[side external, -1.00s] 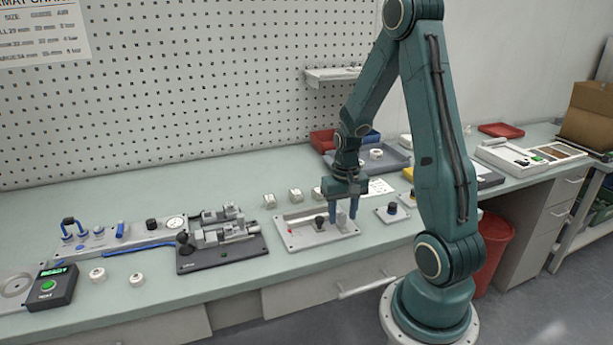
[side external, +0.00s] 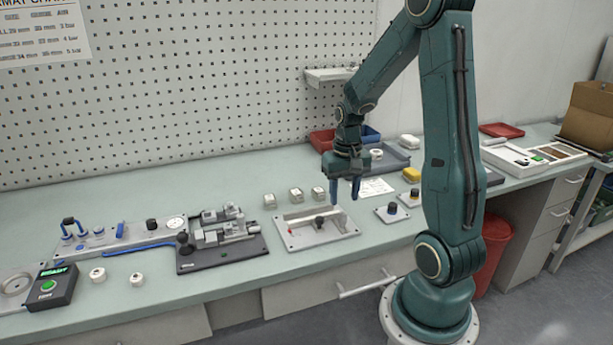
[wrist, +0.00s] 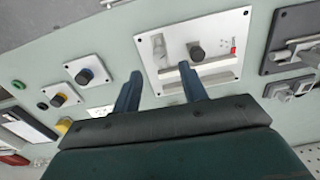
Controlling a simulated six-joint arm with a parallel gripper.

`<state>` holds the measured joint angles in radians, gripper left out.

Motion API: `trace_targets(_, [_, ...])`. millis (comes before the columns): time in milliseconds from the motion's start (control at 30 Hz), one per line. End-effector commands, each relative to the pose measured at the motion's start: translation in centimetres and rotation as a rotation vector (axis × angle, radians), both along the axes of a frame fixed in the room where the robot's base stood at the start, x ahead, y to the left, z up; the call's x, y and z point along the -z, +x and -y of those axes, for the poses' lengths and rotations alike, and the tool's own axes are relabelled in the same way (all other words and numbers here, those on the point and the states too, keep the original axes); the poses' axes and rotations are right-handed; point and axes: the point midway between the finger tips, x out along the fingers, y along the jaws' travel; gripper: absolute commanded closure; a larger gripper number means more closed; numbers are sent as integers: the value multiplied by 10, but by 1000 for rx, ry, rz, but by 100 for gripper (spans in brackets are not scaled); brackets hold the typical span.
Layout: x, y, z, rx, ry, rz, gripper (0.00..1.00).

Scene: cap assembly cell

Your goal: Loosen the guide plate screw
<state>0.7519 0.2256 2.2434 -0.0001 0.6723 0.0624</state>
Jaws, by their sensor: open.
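A pale metal plate (side external: 290,241) lies on the bench at centre, with a raised bar and a small red mark. A black knob, which looks like the guide plate screw (side external: 319,222), stands upright on it. The same knob (wrist: 196,51) shows clear of the fingers in the wrist view, on the plate (wrist: 229,22). My gripper (side external: 344,190) is open and empty, with its blue fingers pointing down above the plate's back right side. In the wrist view the fingers (wrist: 160,76) are spread apart and touch nothing.
A dark fixture (side external: 198,263) stands left of the plate. Two small plates with knobs, one blue-ringed (side external: 392,210) and one yellow-ringed (side external: 413,194), lie to the right. Several small pale blocks (side external: 296,195) sit behind. A control box (side external: 52,288) is at far left.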

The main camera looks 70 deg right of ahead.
Motion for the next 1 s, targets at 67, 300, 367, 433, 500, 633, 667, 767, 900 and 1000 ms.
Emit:
trace_targets(67, [-15, 1, 1, 0, -5, 5, 57])
trace_targets(300, [-52, 1, 1, 0, -4, 4, 57])
trace_targets(367, [-59, 1, 1, 0, -3, 3, 57])
trace_targets(433, [-66, 1, 1, 0, -3, 3, 57])
trace_targets(500, [-71, 1, 1, 0, -2, 2, 57])
trace_targets(633, [-76, 0, 0, 0, -1, 1, 57])
trace_targets(667, [-77, 0, 0, 0, -1, 1, 57])
trace_targets(767, [-77, 0, 0, 0, -1, 1, 57])
trace_targets(900, [-77, 0, 0, 0, -1, 1, 57])
trace_targets(1000, [-77, 0, 0, -1, -1, 1, 57])
